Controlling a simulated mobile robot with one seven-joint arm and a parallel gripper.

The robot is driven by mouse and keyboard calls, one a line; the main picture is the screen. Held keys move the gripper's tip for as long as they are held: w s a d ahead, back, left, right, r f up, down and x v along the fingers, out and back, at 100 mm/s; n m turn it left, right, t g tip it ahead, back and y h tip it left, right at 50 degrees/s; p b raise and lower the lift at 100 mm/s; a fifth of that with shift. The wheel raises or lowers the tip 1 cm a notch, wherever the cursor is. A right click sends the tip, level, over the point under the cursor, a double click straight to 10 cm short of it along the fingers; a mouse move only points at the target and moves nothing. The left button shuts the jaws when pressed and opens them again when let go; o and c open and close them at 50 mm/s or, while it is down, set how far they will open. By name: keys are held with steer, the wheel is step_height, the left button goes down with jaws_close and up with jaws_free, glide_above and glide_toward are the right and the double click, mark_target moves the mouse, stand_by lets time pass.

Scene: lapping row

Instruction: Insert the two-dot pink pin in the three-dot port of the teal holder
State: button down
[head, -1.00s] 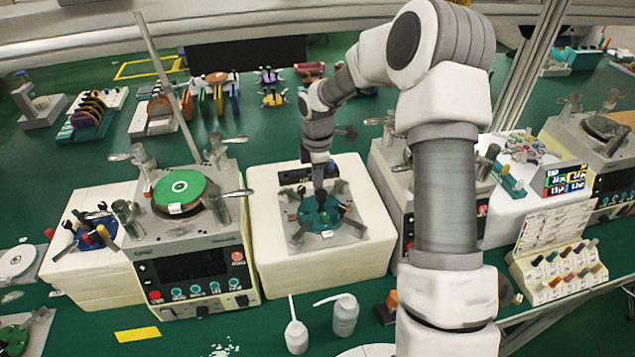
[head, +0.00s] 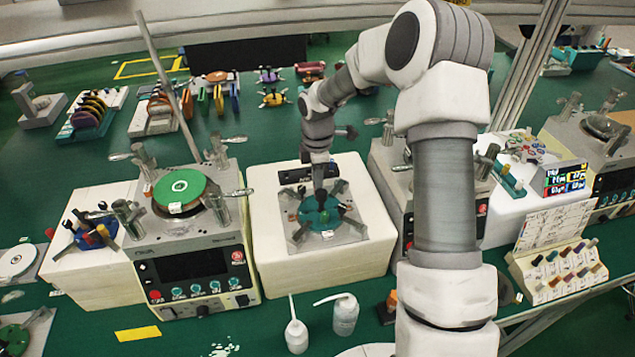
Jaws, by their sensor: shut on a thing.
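The teal holder (head: 309,217) is a round, lobed piece on a grey square plate, on top of a white block in the middle of the head view. Several dark arms or pins stand out around it. My gripper (head: 320,194) points down over the holder, close to its middle. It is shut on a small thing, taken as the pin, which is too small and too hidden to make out. The pin's pink colour and dots do not show. The port dots on the holder cannot be read, and I cannot tell whether the pin touches a port.
The white block (head: 300,262) stands between a control machine with a green disc (head: 180,188) at left and another machine at right, behind my arm. Two white bottles (head: 345,315) stand in front. A rack of coloured pegs (head: 562,272) is at right. A blue holder (head: 92,238) sits at left.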

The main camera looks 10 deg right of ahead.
steer(key=shift+f+b, duration=0.5)
steer(key=shift+f, duration=0.3)
steer(key=c, duration=0.7)
jaws_free()
steer(key=shift+f, duration=0.1)
steer(key=shift+s, duration=0.1)
steer(key=r, duration=1.7)
steer(key=shift+w+r+b, duration=0.2)
steer(key=shift+r+b, duration=0.1)
